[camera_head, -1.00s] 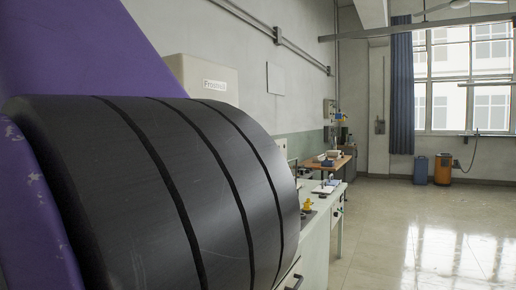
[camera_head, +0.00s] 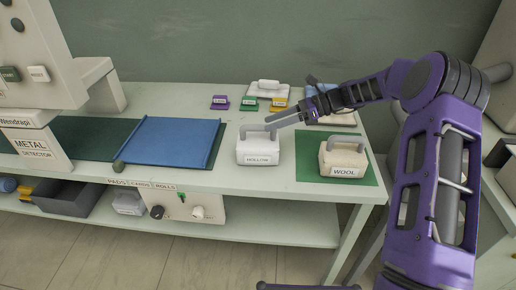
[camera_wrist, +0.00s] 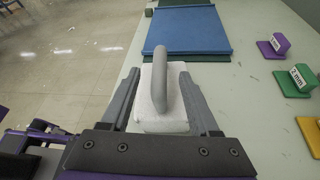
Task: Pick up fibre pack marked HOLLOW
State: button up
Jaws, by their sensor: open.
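The white fibre pack marked HOLLOW (camera_head: 258,150) stands on the pale bench, with a grey loop handle on top. In the wrist view the white pack (camera_wrist: 153,123) and its grey handle lie between the two fingers. My gripper (camera_head: 274,120) is open and reaches in from the right at the pack's top. It also shows in the wrist view (camera_wrist: 160,95), one finger on each side of the pack. I cannot tell whether the fingers touch it. The pack's label is hidden in the wrist view.
A cream pack marked WOOL (camera_head: 343,158) stands on a green mat to the right. A blue sheet (camera_head: 165,142) lies to the left beside a metal detector (camera_head: 35,148). Purple, green and yellow tags (camera_head: 250,103) stand behind. A lower shelf holds a grey bin (camera_head: 70,197).

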aim_at(256, 128)
jog(key=b+x, duration=0.1)
jog(key=x, duration=0.4)
jog(key=shift+a, duration=0.35)
grip_shut()
dwell(1.2)
